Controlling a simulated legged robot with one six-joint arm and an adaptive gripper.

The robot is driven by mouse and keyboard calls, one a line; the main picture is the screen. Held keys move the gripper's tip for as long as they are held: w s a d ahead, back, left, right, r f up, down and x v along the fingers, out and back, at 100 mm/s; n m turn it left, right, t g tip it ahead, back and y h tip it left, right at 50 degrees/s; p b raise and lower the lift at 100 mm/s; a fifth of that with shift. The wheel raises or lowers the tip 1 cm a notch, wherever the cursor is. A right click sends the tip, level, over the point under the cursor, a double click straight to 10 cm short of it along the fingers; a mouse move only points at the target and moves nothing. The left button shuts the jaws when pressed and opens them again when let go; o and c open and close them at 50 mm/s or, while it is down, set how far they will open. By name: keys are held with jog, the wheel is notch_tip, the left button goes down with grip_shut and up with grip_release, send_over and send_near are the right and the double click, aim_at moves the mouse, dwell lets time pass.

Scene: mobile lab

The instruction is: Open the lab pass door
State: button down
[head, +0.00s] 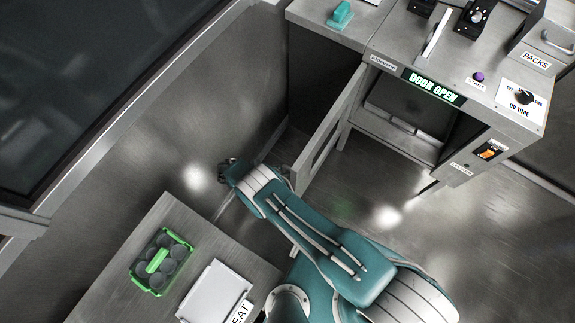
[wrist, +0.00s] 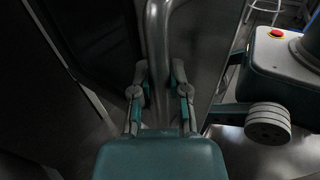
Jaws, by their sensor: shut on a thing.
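The lab pass door (head: 331,124) is a narrow grey framed panel in the head view. It stands swung out from the cabinet front (head: 400,130), whose opening shows. A green sign (head: 434,85) above the opening reads "DOOR OPEN". In the wrist view my gripper (wrist: 160,72) is shut on a grey vertical bar (wrist: 158,30), which looks like the door's handle. The bar runs between both fingers.
A dark window fills the upper left. The cabinet top carries a purple button (head: 478,77) and a UV time knob (head: 523,97).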

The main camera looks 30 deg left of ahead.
aim_at(285, 165)
jog(key=shift+a, duration=0.1)
dwell(0.3)
jog(key=c, duration=0.6)
grip_release()
notch_tip(285, 165, up, 10)
jog(key=shift+w+a+f, duration=0.1)
jog(key=shift+a+f, duration=0.05)
jog(key=shift+f, duration=0.05)
jog(key=shift+d+r, duration=0.25)
jog(key=shift+d, duration=0.1)
jog(key=shift+a+f, duration=0.2)
jog(key=shift+a, duration=0.15)
jog(key=shift+d, duration=0.15)
